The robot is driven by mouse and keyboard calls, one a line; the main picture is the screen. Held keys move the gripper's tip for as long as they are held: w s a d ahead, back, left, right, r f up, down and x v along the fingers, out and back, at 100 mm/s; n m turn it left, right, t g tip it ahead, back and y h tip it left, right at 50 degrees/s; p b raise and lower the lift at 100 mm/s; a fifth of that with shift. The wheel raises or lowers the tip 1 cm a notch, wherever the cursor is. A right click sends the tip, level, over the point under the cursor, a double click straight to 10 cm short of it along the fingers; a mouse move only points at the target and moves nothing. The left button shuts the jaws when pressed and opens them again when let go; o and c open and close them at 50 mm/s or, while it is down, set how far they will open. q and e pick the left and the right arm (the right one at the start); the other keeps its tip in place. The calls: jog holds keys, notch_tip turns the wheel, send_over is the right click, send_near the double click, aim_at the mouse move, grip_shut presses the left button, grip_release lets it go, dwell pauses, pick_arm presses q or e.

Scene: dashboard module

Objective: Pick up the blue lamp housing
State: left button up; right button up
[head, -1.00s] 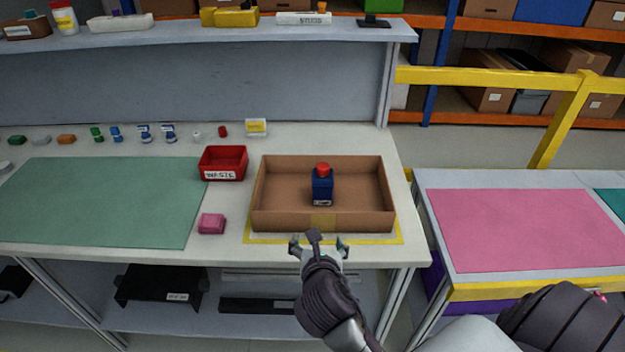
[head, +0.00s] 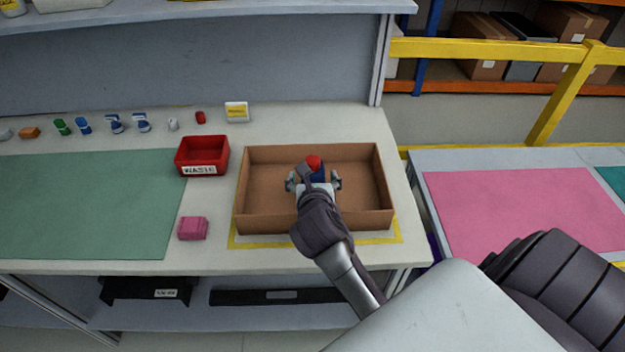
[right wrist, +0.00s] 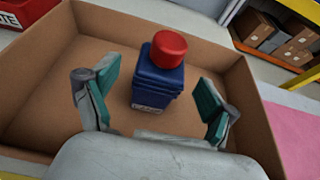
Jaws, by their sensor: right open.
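The blue lamp housing (right wrist: 158,84) has a red round cap on top and a white label low on its front. It stands upright inside the cardboard box; in the head view (head: 318,173) my right gripper partly covers it. My right gripper (head: 314,183) is over the box. In the right wrist view its open fingers (right wrist: 155,100) are spread to the left and right of the housing, with gaps on both sides. The housing is just ahead of the palm. My left gripper is not in view.
The cardboard box (head: 258,213) has raised walls around the housing. A green mat (head: 90,205) covers the left. Several small items line the back.

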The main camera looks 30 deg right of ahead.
jog(key=shift+w+d+f, duration=0.2)
jog(key=shift+w+d, duration=0.05)
jog(key=shift+w, duration=0.2)
jog(key=shift+w+d+f, duration=0.15)
jog(key=shift+w+d, duration=0.15)
jog(key=shift+w, duration=0.15)
jog(key=x, duration=0.4)
jog(key=shift+w+d, duration=0.1)
jog(key=shift+w, duration=0.05)
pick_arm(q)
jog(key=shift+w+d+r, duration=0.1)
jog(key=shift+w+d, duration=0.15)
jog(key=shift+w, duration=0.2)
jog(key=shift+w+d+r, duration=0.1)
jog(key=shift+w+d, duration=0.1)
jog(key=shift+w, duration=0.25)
pick_arm(e)
jog(key=shift+c, duration=0.3)
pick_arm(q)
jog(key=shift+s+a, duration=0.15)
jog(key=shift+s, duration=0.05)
pick_arm(e)
jog(key=c, duration=1.1)
